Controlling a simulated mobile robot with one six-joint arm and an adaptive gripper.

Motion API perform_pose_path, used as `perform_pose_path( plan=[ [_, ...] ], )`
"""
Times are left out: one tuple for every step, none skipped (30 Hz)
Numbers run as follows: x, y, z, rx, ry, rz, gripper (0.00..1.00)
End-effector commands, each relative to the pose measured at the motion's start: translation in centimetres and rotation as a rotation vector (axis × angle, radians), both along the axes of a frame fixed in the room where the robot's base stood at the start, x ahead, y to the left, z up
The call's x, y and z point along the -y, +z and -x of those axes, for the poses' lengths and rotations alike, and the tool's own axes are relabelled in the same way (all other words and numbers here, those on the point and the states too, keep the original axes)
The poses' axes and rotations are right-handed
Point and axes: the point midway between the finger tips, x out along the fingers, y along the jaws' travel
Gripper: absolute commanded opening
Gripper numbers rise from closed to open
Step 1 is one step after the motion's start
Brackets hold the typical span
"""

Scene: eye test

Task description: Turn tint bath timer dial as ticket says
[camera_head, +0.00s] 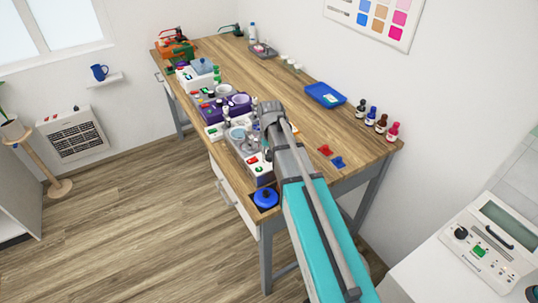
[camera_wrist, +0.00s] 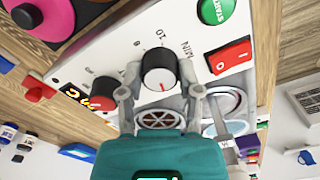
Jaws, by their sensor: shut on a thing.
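In the wrist view, the timer dial (camera_wrist: 158,68) is a round black knob with a pale face and a red pointer mark, on a white panel (camera_wrist: 125,60) printed "MIN" and "10". My gripper (camera_wrist: 160,88) has one finger on each side of this dial and is shut on it. A green START button (camera_wrist: 213,10) and a red rocker switch (camera_wrist: 229,56) are to the right. In the head view, the tint bath unit (camera_head: 258,168) is partly covered by my arm. I cannot read any ticket.
The wooden bench (camera_head: 300,115) also holds a purple unit (camera_head: 215,108), a blue tray (camera_head: 325,95), several small bottles (camera_head: 381,123), red (camera_head: 325,150) and blue (camera_head: 338,162) clips, and a blue round item (camera_head: 265,197) at the front corner. The bench middle is mostly clear.

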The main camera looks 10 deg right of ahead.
Motion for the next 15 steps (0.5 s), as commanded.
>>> perform_pose_path(
  plan=[
    [-0.03,-0.05,0.29,-0.006,-0.043,0.000,0.00],
    [-0.03,-0.05,0.30,-0.006,-0.071,0.000,0.00],
    [-0.03,-0.05,0.30,-0.006,-0.109,0.000,0.00],
    [-0.03,-0.05,0.30,-0.006,-0.137,0.000,0.00],
    [-0.03,-0.05,0.30,-0.006,-0.166,0.000,0.00],
    [-0.04,-0.05,0.31,-0.007,-0.204,0.000,0.00],
    [-0.03,-0.05,0.32,-0.007,-0.232,0.001,0.00],
    [-0.04,-0.05,0.32,-0.007,-0.261,0.001,0.00],
    [-0.03,-0.05,0.32,-0.007,-0.298,0.001,0.00],
    [-0.04,-0.06,0.33,-0.007,-0.327,0.001,0.00],
    [-0.03,-0.06,0.33,-0.007,-0.356,0.001,0.00],
    [-0.03,-0.06,0.34,-0.008,-0.393,0.002,0.00],
    [-0.03,-0.06,0.34,-0.008,-0.422,0.001,0.00],
    [-0.03,-0.06,0.34,-0.008,-0.451,0.001,0.00],
    [-0.03,-0.06,0.35,-0.008,-0.488,0.001,0.00]
  ],
)
